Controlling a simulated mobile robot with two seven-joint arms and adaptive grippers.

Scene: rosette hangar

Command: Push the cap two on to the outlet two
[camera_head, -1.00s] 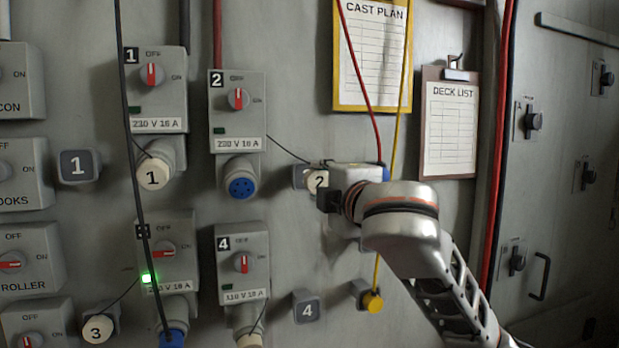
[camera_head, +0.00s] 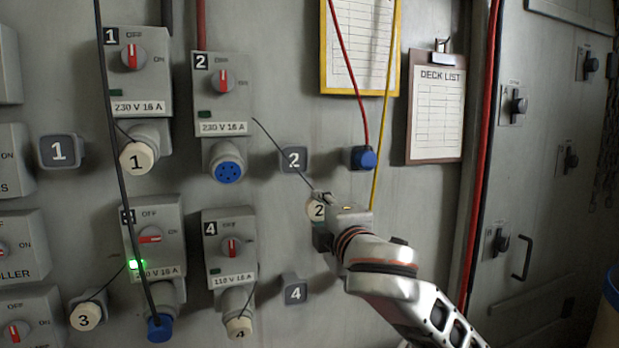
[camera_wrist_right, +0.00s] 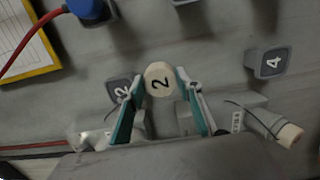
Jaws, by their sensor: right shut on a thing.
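Cap two, a cream round cap marked 2 (camera_head: 316,210), is held in my right gripper (camera_head: 326,212), off the wall. In the right wrist view cap two (camera_wrist_right: 160,80) sits between the two teal-lined fingers. A thin black cord runs from the cap up to box 2 (camera_head: 223,90). Outlet two (camera_head: 228,171), a blue round socket with dark holes, faces out uncovered under box 2, to the left of and above the gripper. The grey holder marked 2 (camera_head: 294,159) is empty. My left gripper is not in view.
Outlet one is covered by cap 1 (camera_head: 137,157). A blue plug (camera_head: 363,158) on a red cable is on the wall right of holder 2. A yellow cable hangs behind my right gripper. Holder 4 (camera_head: 295,293) is below. A black cable crosses the left side.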

